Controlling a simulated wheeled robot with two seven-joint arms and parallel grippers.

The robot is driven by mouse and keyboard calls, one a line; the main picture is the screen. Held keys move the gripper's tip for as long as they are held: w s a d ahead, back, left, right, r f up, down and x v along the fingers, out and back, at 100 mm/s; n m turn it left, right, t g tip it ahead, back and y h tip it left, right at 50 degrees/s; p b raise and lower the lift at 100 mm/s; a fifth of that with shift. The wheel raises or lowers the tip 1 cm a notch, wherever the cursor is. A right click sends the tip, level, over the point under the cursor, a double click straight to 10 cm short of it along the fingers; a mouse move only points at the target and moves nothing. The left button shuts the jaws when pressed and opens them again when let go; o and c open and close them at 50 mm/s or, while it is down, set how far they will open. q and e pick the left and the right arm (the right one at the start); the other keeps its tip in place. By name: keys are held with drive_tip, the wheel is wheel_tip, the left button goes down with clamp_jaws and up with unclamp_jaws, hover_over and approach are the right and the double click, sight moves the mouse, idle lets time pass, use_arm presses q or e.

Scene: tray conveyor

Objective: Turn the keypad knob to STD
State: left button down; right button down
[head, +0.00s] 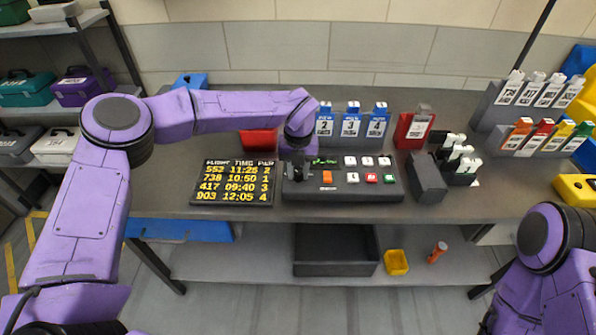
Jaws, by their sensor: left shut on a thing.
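The dark keypad (345,190) lies on the grey table, with several white keys, an orange key (327,177), a red key (372,178) and a green key (389,178). A small green display shows at its upper left. My left gripper (296,170) points down over the keypad's left end and is shut on the knob there. The knob and its markings are hidden by the gripper, so I cannot read its setting. Of my right arm, only purple links show at the lower right; its gripper is out of view.
A flight board (233,200) with yellow text lies left of the keypad. A dark holder with white-topped items (457,158) stands at right. A black bin (334,268) and yellow cup (396,262) sit on the lower shelf.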

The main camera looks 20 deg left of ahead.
sight(298, 172)
use_arm(q)
drive_tip(key=shift+r, duration=0.1)
drive_tip(key=c, duration=0.8)
unclamp_jaws()
drive_tip(key=shift+c, duration=0.2)
wheel_tip(298, 172, up, 10)
drive_tip(key=b, duration=0.1)
drive_tip(key=shift+r+b, duration=0.25)
drive_tip(key=shift+b, duration=0.15)
